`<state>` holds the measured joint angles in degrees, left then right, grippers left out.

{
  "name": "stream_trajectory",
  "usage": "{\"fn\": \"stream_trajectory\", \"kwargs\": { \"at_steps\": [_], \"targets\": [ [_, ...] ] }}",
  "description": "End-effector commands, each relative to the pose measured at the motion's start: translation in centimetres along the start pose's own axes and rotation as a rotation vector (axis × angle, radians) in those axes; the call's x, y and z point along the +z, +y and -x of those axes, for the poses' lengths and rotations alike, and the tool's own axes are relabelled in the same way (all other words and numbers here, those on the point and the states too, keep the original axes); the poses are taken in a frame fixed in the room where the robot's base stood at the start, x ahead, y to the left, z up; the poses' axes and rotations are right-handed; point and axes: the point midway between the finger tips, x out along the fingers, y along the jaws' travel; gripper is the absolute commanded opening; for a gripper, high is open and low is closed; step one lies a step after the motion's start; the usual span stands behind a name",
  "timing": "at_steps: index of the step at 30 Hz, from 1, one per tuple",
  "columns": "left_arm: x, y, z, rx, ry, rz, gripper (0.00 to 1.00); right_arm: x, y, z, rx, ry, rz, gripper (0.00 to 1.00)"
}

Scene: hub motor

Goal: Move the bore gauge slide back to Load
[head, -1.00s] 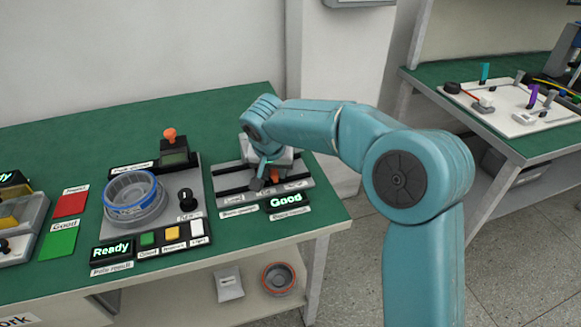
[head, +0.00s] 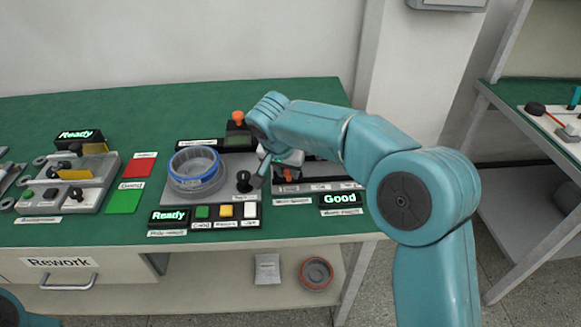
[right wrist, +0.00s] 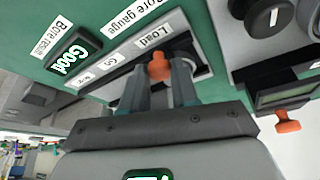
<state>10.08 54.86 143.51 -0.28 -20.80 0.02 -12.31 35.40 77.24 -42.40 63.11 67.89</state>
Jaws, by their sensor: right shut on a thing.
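The bore gauge (head: 318,187) stands at the right end of the green bench, its dark rails partly hidden by my right arm. In the right wrist view, the slide's orange knob (right wrist: 160,68) sits between the fingertips of my right gripper (right wrist: 161,72), which is shut on it. The knob is beside the white Load label (right wrist: 154,37), at that end of the row of labels. In the head view, my right gripper (head: 264,166) is at the left end of the gauge. The slide's carriage is mostly hidden there. My left gripper is out of view.
A grey station with a blue-rimmed ring (head: 196,170) and a black knob (head: 243,181) stands just left of my gripper. A display reading Good (head: 340,199) is at the gauge's front right. Red (head: 139,165) and green (head: 123,201) pads lie farther left.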

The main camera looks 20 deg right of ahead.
Motion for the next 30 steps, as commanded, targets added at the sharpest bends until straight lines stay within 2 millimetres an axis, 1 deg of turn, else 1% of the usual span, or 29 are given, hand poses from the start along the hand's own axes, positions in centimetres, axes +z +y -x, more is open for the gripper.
{"fn": "stream_trajectory", "kwargs": {
  "at_steps": [1,3,4,6,14,17,20,23,30],
  "targets": [
    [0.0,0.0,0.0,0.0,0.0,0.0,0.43,0.0,-0.4,0.2,-0.013,0.003,0.0,0.0],
    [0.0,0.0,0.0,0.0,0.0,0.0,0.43,0.0,-0.4,0.2,-0.015,0.003,0.001,0.0],
    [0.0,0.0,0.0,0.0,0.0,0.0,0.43,0.0,-0.5,0.2,-0.015,0.003,0.001,0.35],
    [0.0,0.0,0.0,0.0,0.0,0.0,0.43,0.1,-0.5,0.2,-0.014,0.003,0.001,0.54],
    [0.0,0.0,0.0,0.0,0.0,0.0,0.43,0.0,-0.3,0.1,-0.009,0.002,0.001,0.54],
    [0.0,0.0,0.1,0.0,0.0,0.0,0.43,0.0,-0.3,0.7,-0.009,0.002,0.001,0.54],
    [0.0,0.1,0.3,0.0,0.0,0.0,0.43,0.0,-0.3,2.2,-0.011,0.004,0.001,0.54],
    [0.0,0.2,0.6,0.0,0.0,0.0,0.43,-0.1,-0.3,4.6,-0.013,0.005,0.0,0.54],
    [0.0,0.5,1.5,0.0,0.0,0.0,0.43,-0.1,-0.3,11.1,-0.013,0.004,0.001,0.54]
  ]
}}
